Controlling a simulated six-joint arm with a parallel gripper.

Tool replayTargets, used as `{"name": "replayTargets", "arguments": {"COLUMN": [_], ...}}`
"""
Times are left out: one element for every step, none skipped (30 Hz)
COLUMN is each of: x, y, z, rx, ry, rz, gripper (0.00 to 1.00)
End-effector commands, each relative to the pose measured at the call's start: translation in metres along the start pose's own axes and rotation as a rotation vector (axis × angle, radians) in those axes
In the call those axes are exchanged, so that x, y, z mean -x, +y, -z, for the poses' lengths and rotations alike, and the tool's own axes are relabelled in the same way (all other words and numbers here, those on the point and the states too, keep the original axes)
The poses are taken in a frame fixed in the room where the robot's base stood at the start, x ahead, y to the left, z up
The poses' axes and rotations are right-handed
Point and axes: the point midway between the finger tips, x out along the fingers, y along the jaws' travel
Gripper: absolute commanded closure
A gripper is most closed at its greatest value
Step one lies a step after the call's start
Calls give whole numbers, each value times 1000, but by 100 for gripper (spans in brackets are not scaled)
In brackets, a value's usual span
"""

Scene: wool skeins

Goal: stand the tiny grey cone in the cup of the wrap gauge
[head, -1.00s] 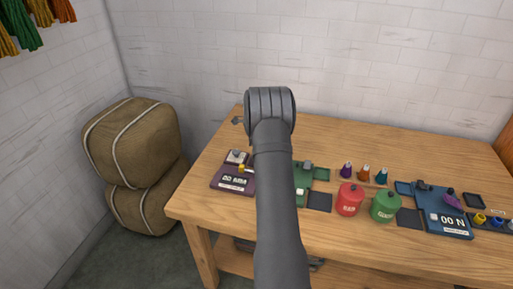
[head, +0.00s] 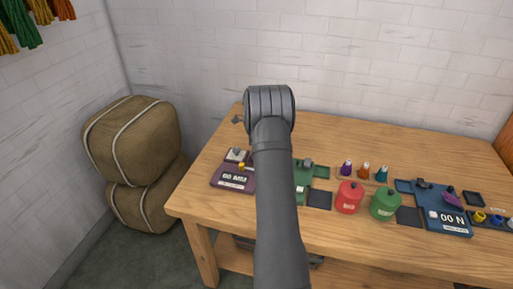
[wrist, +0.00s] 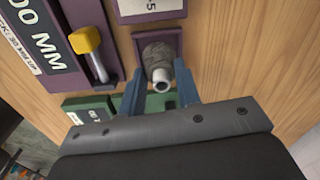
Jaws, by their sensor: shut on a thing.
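The wrap gauge (head: 232,180) is a purple device with a 00 MM display and a yellow-knobbed lever, at the left of the table. In the wrist view its purple body (wrist: 103,45) fills the upper left. The tiny grey cone (wrist: 158,55) is wool-wrapped with a pale hollow tube end facing the camera. It is between the blue fingers of my gripper (wrist: 160,92), which is shut on it. The cone overlaps a square purple cup (wrist: 176,38) of the gauge; I cannot tell whether it touches the bottom. In the head view my arm hides the gripper.
A green device (head: 302,182) stands right of the gauge, partly behind my arm. Red (head: 349,198) and green (head: 385,205) canisters, several small coloured cones and a blue device (head: 440,212) stand farther right. The back of the table (head: 370,140) is clear.

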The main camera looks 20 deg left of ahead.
Motion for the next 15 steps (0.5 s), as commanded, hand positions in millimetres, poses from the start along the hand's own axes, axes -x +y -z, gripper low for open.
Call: {"name": "replayTargets", "arguments": {"x": [0,0,0,0,-1,-1,-1,-2,-2,-2,-3,-3,-3,-4,-4], "y": [0,0,0,0,0,0,0,0,0,0,0,0,0,0,0], "z": [0,0,0,0,0,0,0,0,0,0,0,0,0,0,0], "rx": [0,0,0,0,0,0,0,0,0,0,0,0,0,0,0], "ry": [0,0,0,0,0,0,0,0,0,0,0,0,0,0,0], "rz": [0,0,0,0,0,0,0,0,0,0,0,0,0,0,0], "gripper": [92,92,92,92,92,92,92,92,92,92,92,92,92,92,92]}}
